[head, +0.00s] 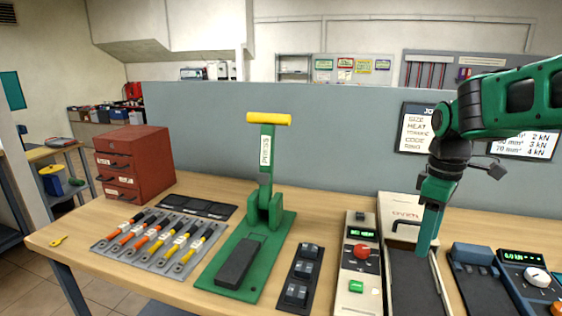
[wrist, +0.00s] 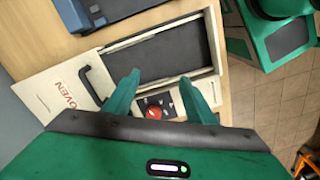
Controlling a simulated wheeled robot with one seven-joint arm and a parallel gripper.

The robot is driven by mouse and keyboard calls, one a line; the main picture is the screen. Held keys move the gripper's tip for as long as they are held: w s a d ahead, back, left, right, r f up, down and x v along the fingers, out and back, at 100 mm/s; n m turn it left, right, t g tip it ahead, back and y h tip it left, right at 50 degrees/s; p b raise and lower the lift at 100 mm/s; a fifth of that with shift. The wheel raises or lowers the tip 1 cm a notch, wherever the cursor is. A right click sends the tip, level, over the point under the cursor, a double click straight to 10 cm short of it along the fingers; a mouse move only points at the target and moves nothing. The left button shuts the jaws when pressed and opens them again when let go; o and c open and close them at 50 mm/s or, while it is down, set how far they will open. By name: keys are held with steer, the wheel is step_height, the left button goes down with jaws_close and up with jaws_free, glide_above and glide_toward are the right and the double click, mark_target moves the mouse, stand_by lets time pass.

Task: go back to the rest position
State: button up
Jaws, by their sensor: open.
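My gripper (head: 427,246) is at the right in the head view, pointing down above the oven's dark tray area. In the wrist view its two green fingers (wrist: 157,92) stand apart with nothing between them, so it is open and empty. The oven (head: 385,212) is cream with a black handle; it also shows in the wrist view (wrist: 52,105), with its dark slab area beyond the fingers. The oven's control panel (head: 357,285) has a red knob, a green button and a green display. From the head, my gripper partly hides the oven.
A green press (head: 264,205) with a yellow handle stands mid-bench. Left of it are a rack of coloured-handled tools (head: 160,243) and a red drawer cabinet (head: 133,160). A dark block with switches (head: 300,275) lies right of the press. A grey partition (head: 330,135) closes the back.

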steer(key=s+d+f+m, duration=0.2)
steer(key=s+m, duration=0.3)
steer(key=s, duration=0.2)
steer(key=s+d+f+m, duration=0.2)
steer(key=s+d+m, duration=0.1)
steer(key=s+m, duration=0.2)
steer(key=s+d+f+m, duration=0.2)
steer(key=s+m, duration=0.3)
steer(key=s, duration=0.4)
steer(key=shift+s+d+f, duration=0.3)
steer(key=shift+w+f, duration=0.25)
steer(key=shift+w, duration=0.35)
